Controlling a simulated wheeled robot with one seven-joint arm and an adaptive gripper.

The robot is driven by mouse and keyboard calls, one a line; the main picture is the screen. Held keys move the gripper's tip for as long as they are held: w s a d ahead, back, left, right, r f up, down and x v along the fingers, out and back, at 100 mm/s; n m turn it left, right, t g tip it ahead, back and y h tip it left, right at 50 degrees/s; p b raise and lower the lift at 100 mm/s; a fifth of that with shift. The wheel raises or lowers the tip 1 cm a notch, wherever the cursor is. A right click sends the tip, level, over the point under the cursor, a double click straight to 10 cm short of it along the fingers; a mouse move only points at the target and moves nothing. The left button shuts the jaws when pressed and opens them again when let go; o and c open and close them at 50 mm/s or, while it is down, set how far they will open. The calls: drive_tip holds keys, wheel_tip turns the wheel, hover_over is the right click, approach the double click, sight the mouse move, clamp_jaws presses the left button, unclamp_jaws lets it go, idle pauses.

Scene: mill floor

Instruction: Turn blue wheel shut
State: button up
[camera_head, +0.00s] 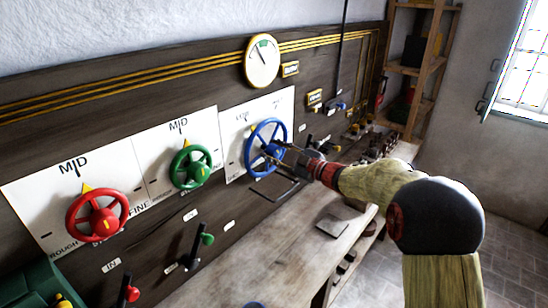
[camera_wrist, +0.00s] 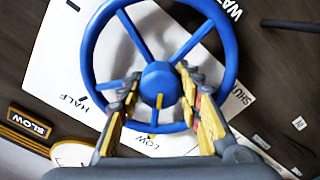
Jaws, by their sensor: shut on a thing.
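The blue wheel (camera_head: 250,146) is mounted on a white panel (camera_head: 235,108) on the dark wall board. In the wrist view the blue wheel (camera_wrist: 88,52) fills the upper middle, with its spokes and round hub. A yellow mark below the hub points toward the word LOW on the panel; HALF lies to the left and SHUT to the right. My gripper (camera_head: 275,152) reaches the wheel from the right. In the wrist view my gripper (camera_wrist: 159,80) has one finger on each side of the hub and is shut on the wheel. The exact contact is partly hidden.
A green wheel (camera_head: 190,167) and a red wheel (camera_head: 97,215) are on panels to the left. A round gauge (camera_head: 262,60) is above. Levers with green (camera_head: 207,239) and red knobs stick out below. A wooden bench (camera_head: 225,275) runs underneath; shelves (camera_head: 405,70) stand at the back.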

drive_tip(key=n+b, duration=0.1)
drive_tip(key=n, duration=0.1)
drive_tip(key=n+b, duration=0.4)
drive_tip(key=shift+f, duration=0.3)
drive_tip(key=n+b, duration=0.4)
drive_tip(key=n, duration=0.1)
drive_tip(key=shift+n, duration=0.3)
drive_tip(key=o, duration=1.1)
drive_tip(key=shift+r, duration=0.15)
drive_tip(key=shift+o, duration=0.3)
drive_tip(key=shift+s, duration=0.1)
drive_tip(key=v, duration=1.1)
drive_tip(key=shift+s+d, duration=0.25)
drive_tip(key=shift+s, duration=0.05)
